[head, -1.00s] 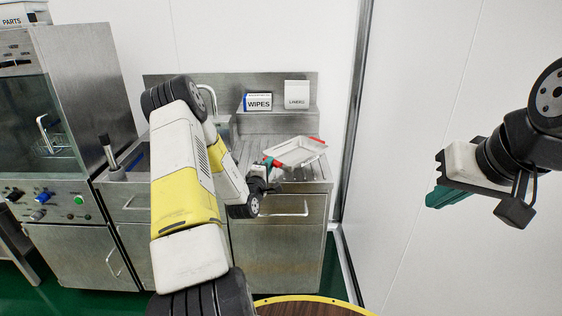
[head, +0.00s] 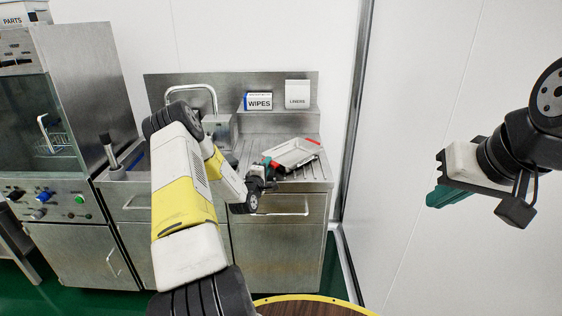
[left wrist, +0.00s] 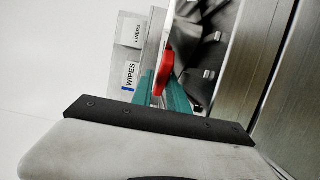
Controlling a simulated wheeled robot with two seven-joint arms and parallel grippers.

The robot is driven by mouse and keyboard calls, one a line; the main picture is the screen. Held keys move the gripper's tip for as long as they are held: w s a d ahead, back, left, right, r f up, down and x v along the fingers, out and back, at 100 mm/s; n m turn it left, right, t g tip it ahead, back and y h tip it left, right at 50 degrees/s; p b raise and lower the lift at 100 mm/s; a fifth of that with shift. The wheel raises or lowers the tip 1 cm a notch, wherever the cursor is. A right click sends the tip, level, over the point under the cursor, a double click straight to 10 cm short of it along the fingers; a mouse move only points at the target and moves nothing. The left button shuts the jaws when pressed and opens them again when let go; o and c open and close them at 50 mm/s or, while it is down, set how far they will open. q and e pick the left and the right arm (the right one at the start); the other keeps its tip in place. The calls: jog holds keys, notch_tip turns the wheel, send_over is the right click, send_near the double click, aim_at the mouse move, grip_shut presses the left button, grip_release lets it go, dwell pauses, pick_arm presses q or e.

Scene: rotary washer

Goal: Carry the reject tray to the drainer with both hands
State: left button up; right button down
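The reject tray (head: 294,152) is a shallow pale metal tray with a red handle at each end. It is over the ribbed drainer (head: 317,172) at the right of the sink unit, with a dark shadow under its front edge. I cannot tell whether it touches the drainer. My left gripper (head: 268,167) is at the tray's left handle. In the left wrist view its teal fingers (left wrist: 162,92) close around the red handle (left wrist: 166,72). My right gripper (head: 446,196) is in the air at the far right, away from the tray; its finger gap is hidden.
A wipes box (head: 258,101) and a liners box (head: 297,94) stand on the ledge behind the drainer. The tap (head: 192,90) is left of them, partly behind my left arm. The washer (head: 75,120) is at the left. A wall post (head: 353,120) stands right of the unit.

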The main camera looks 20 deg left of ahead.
pick_arm(q)
jog(key=shift+o, duration=1)
jog(key=shift+s, duration=0.1)
